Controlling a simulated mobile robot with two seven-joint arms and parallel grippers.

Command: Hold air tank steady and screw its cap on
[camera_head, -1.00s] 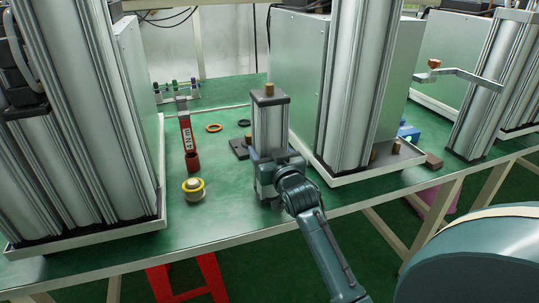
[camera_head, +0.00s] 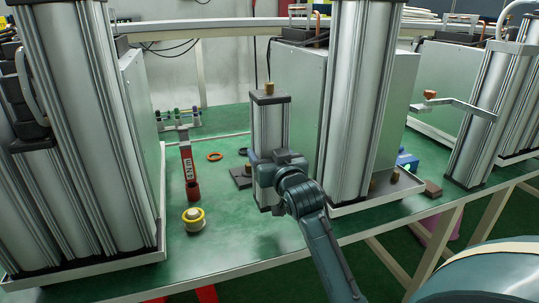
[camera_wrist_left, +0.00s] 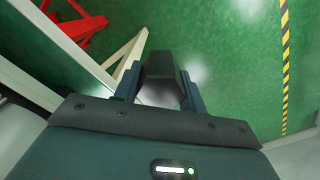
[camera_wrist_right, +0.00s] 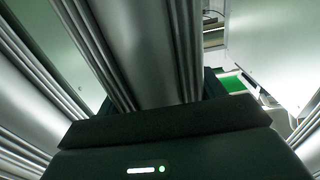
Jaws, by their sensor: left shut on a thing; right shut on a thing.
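The air tank (camera_head: 270,127) is a slim silver upright body with a dark top plate and a brass fitting in the head view. My right gripper (camera_head: 266,172) is shut around its lower part and hides some of it. The tank stands upright and seems a little above the green table. In the right wrist view the silver body (camera_wrist_right: 160,50) lies between the fingers. My left gripper (camera_wrist_left: 155,95) shows only in the left wrist view. It is shut on a dark angular piece (camera_wrist_left: 160,66) that looks like the cap, over green floor.
Tall silver columns (camera_head: 82,130) (camera_head: 360,100) stand left and right of the tank. A yellow-rimmed spool (camera_head: 194,219), a red tool (camera_head: 189,168) and an orange ring (camera_head: 215,156) lie left of it on the table (camera_head: 225,235). A dark plate (camera_head: 241,178) sits close behind.

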